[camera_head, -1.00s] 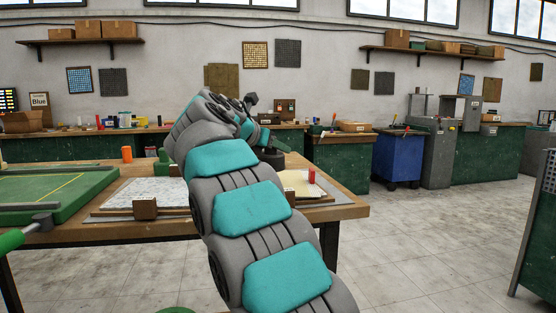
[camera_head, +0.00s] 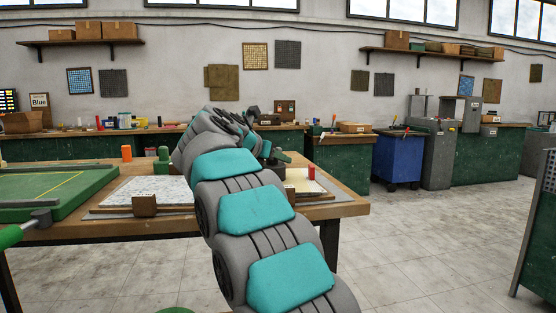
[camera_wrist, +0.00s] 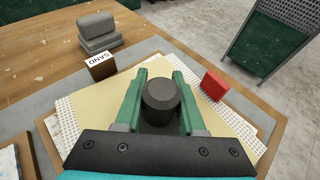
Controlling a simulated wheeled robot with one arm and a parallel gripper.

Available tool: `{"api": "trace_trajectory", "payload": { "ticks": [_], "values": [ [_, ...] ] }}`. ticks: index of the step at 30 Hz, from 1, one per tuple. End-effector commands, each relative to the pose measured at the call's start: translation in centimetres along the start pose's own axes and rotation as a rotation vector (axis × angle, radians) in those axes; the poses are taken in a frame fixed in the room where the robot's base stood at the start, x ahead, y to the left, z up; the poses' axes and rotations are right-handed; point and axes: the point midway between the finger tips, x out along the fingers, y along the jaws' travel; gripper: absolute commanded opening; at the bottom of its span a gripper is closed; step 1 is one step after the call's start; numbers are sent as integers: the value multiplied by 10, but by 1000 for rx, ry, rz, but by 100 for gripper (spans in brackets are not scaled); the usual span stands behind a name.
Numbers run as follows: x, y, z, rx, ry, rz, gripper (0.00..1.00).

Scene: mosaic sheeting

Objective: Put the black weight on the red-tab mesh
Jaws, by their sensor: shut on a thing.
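The black weight (camera_wrist: 160,98) is a dark cylinder with a round top, upright in the wrist view. My gripper (camera_wrist: 160,92) has its two green fingers shut on it from both sides. The weight is over the cream sheet (camera_wrist: 88,98) that lies on a white mesh (camera_wrist: 66,107); I cannot tell whether its base touches the sheet. A red tab (camera_wrist: 214,85) stands at the right edge of this mesh. In the head view the red tab (camera_head: 312,173) and part of the cream sheet (camera_head: 303,186) show right of my arm, which largely hides the weight.
A small block marked SAND (camera_wrist: 100,67) and a grey stepped weight (camera_wrist: 98,31) stand beyond the mesh. A blue-white mosaic sheet (camera_head: 160,187) lies left of my arm. A green board (camera_head: 50,187) fills the bench's left side. The bench edge is close on the right.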

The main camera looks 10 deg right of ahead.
Motion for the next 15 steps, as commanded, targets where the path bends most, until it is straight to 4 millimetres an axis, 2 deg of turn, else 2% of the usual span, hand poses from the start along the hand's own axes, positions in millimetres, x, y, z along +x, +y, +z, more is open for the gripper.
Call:
{"api": "trace_trajectory", "payload": {
  "ticks": [4,5,12,15],
  "values": [
    [0,0,1,1,-2,0,0],
    [0,0,0,1,-1,1,40],
    [0,0,0,1,-1,1,66],
    [0,0,0,1,-1,1,68]
  ]
}}
